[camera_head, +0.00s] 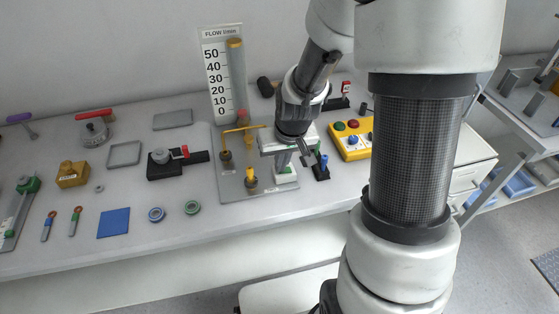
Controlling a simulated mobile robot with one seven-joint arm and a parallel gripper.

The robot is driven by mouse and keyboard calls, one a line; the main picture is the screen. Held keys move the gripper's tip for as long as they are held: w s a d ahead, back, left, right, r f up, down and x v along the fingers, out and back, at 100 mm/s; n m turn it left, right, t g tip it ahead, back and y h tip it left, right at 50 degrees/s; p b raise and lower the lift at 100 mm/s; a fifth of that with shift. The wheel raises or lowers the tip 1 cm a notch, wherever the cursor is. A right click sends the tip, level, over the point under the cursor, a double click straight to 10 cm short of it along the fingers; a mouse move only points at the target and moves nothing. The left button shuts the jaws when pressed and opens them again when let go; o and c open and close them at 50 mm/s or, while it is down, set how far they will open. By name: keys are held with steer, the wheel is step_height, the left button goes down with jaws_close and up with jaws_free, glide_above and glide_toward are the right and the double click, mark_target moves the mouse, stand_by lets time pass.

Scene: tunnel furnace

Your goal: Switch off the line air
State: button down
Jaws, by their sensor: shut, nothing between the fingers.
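My gripper (308,156) is shut and empty, over the right side of the bench panel, close above a small white block with a green top (286,176). A small black stand with a blue top (322,168) is just right of the fingers. The flow gauge (221,72) stands behind to the left, its scale marked 0 to 50. Yellow pipe fittings (251,178) rise from the grey base plate (222,188) in front of it. No label reading line air is legible, so I cannot tell which control it is. My wrist hides part of the panel.
A yellow control box (350,139) with red, green and blue controls stands to the right, partly behind my arm. A black clamp with a red handle (178,161) lies left of the gauge.

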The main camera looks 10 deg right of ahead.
steer(key=shift+f, duration=0.1)
steer(key=shift+a+f+b, duration=0.1)
steer(key=shift+f+b, duration=0.3)
steer(key=shift+b, duration=0.1)
steer(key=shift+a+r, duration=0.1)
steer(key=shift+r, duration=0.05)
steer(key=shift+d+r+p, duration=0.2)
steer(key=shift+d+p, duration=0.1)
steer(key=shift+d, duration=0.55)
steer(key=shift+r, duration=0.15)
